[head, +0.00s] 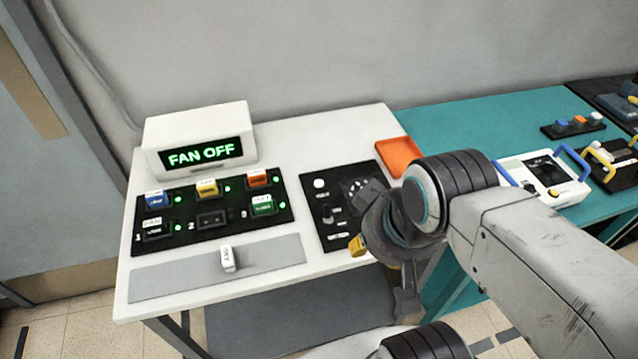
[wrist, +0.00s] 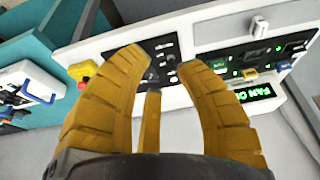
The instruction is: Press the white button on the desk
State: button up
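The white button (head: 319,183) is a small round cap at the far left corner of a black control panel (head: 333,240) on the white desk (head: 350,130). In the wrist view a small pale spot beside the right finger looks like this button (wrist: 173,79). My gripper (wrist: 160,62) has its yellow fingers spread apart with nothing between them, over the panel. In the head view its yellow fingertip (head: 357,246) shows at the panel's front right, right of and nearer than the button. My wrist hides part of the panel's right side. I cannot tell the fingertips' height.
A black switch box (head: 187,190) with several coloured blocks stands left of the panel, before a white display (head: 200,135) reading "FAN OFF". A white labelled block (head: 228,259) stands on a grey strip (head: 170,284). An orange tray (head: 398,157) lies behind my wrist. A teal table (head: 450,125) adjoins on the right.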

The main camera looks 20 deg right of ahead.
grip_shut()
jog(key=c, duration=0.5)
grip_release()
dwell(0.4)
